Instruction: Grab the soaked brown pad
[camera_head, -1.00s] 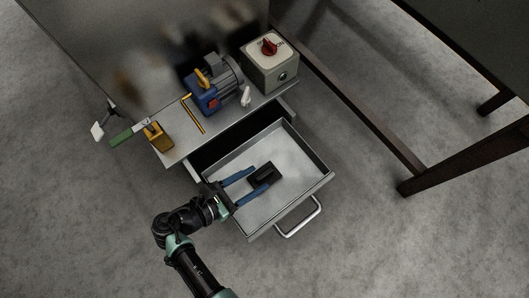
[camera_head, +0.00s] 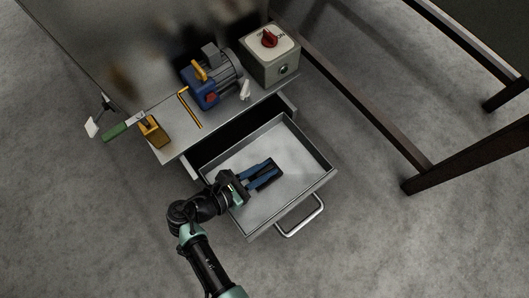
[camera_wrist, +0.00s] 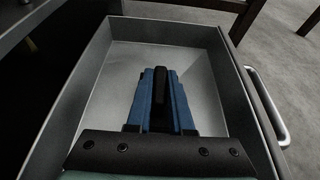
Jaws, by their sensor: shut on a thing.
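The pad (camera_wrist: 161,85) looks like a small, very dark, almost black block; its brown colour is hard to make out. It is in the open metal drawer (camera_head: 310,178), low over or on the drawer floor; I cannot tell whether it touches the floor. My gripper (camera_head: 267,171) reaches into the drawer from the lower left. Its two blue fingers are shut on the pad, one on each side, as the wrist view shows too. The fingers hide the pad's sides, and part of it shows between and past them.
The drawer has raised walls and a front handle (camera_head: 300,217). On the surface above stand a blue-and-grey motor pump (camera_head: 212,82), a switch box with a red knob (camera_head: 270,55), a yellow hex key (camera_head: 189,109) and a yellow block (camera_head: 154,133) beside a green-handled tool (camera_head: 118,130). The drawer's right part is clear.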

